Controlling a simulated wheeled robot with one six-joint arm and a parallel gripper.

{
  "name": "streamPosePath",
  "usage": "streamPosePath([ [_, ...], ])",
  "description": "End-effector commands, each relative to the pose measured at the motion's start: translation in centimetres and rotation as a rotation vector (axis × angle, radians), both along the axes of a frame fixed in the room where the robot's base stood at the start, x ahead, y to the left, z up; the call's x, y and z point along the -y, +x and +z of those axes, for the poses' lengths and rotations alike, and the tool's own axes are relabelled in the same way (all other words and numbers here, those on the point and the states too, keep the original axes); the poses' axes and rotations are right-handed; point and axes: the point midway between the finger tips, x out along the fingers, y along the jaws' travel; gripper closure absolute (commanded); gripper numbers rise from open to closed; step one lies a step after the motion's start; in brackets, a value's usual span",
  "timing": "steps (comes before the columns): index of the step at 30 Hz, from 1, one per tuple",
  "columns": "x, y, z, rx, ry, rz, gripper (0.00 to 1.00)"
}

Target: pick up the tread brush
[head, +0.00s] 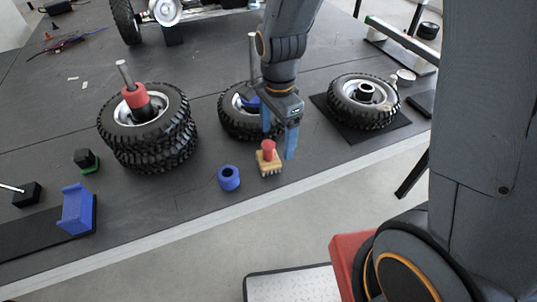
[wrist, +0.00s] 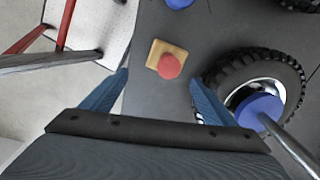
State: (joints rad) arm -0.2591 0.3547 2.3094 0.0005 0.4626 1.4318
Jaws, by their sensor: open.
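The tread brush (head: 268,159) has a light wooden block and a red knob handle. It stands upright on the dark table close to the front edge. In the wrist view the brush (wrist: 168,60) lies ahead of the fingertips, between their lines, with its red knob toward the camera. My gripper (head: 279,140) has blue fingers and is open and empty. It hangs above and around the red knob in the head view, and I cannot tell its exact height. In the wrist view my gripper (wrist: 160,82) shows both blue fingers spread apart.
A blue ring (head: 229,178) stands left of the brush. A wheel (head: 240,112) with an upright rod is just behind my gripper. Stacked tyres (head: 150,135) stand left, and another wheel (head: 362,103) lies on a mat at right. The table's front edge (head: 250,212) is close.

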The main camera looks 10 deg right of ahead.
Motion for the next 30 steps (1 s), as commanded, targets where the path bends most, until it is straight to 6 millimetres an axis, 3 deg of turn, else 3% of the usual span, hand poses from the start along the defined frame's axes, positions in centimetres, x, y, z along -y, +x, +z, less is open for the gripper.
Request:
streamPosePath([
  [8,-2.2,0.5,-1.0,-0.016,-0.003,-0.208,0.20],
  [22,-2.1,0.4,-4.5,-0.017,-0.004,-0.217,0.20],
  [30,-2.1,0.5,-7.6,-0.017,-0.004,-0.216,0.20],
])
